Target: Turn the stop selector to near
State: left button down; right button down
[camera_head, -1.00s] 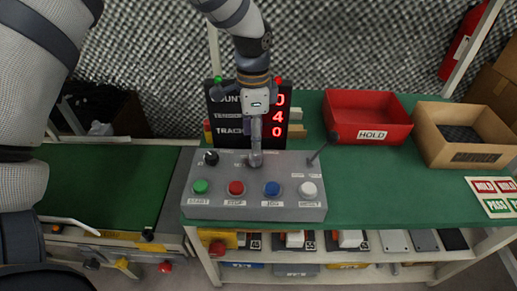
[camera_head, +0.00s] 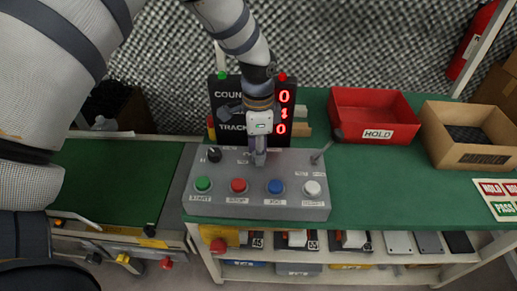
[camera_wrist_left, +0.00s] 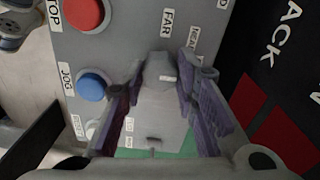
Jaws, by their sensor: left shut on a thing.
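The grey control box (camera_head: 256,203) stands on the green bench with a row of green, red, blue and white buttons. My left gripper (camera_head: 258,160) points down at the back middle of its top face. In the left wrist view my left gripper (camera_wrist_left: 158,95) has its purple-padded fingers on both sides of a grey selector knob (camera_wrist_left: 160,68) and is shut on it. A FAR label (camera_wrist_left: 167,22) and a second, partly readable label (camera_wrist_left: 194,40) lie beside the knob. The fingers hide the knob in the head view. My right gripper is out of view.
A black knob (camera_head: 214,154) and a lever (camera_head: 321,152) flank my gripper on the box. A black display (camera_head: 228,108) with red digits stands close behind. A red HOLD bin (camera_head: 374,113) and a cardboard box (camera_head: 466,134) are to the right.

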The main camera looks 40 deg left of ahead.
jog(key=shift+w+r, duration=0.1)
pick_arm(q)
jog(key=n+p, duration=0.1)
jog(key=n, duration=0.2)
jog(key=shift+r+n, duration=0.1)
jog(key=shift+n, duration=0.3)
jog(key=n+p, duration=0.1)
jog(key=n, duration=0.3)
jog(key=shift+n, duration=0.4)
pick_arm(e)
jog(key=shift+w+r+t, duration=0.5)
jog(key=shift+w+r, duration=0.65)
pick_arm(q)
jog(key=c, duration=1.2)
grip_release()
jog(key=shift+c, duration=0.2)
